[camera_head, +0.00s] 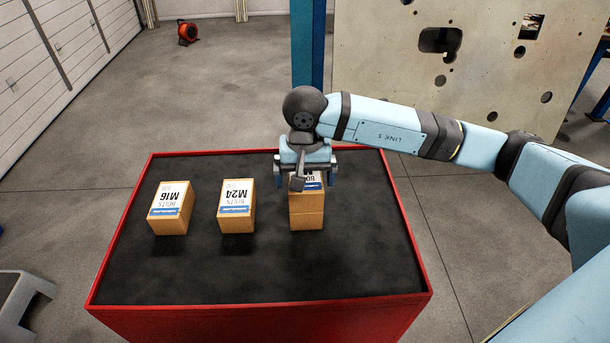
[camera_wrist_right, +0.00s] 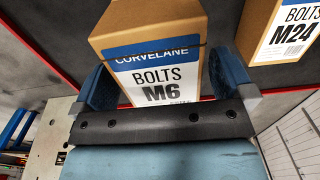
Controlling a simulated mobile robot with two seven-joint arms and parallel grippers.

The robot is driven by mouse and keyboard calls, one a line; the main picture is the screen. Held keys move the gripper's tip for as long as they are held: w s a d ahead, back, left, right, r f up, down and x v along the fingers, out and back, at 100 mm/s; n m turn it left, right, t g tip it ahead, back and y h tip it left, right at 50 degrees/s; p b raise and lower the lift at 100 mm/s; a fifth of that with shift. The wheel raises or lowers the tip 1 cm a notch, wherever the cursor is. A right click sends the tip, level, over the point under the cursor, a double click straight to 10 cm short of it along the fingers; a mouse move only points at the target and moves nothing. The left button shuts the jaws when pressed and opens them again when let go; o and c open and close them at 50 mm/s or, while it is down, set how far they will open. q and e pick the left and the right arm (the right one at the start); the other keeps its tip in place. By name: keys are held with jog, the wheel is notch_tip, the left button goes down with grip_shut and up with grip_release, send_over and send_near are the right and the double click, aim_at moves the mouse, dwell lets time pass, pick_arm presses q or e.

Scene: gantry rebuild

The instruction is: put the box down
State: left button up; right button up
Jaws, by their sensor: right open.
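The M6 bolts box (camera_wrist_right: 160,75) is a brown carton with a white and blue label. In the head view the M6 box (camera_head: 306,201) stands at the right of the black table top, with a seam below it and what looks like another carton (camera_head: 306,222) underneath. My right gripper (camera_head: 306,181) is above it, pointing down. In the wrist view my right gripper (camera_wrist_right: 162,75) is open, one finger on each side of the M6 box. The gripper hides part of its top. My left gripper is not in view.
The M24 box (camera_head: 237,213) and the M16 box (camera_head: 170,212) stand to the left on the red-rimmed table (camera_head: 250,275). The table's front strip is bare. A blue post (camera_head: 308,50) and a holed panel (camera_head: 480,60) are behind. A grey step (camera_head: 20,295) is at the left.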

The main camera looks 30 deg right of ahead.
aim_at(305, 174)
jog(key=shift+r+p, duration=0.3)
jog(key=shift+p, duration=0.1)
notch_tip(305, 174, up, 12)
jog(key=b, duration=0.2)
jog(key=shift+f, duration=0.15)
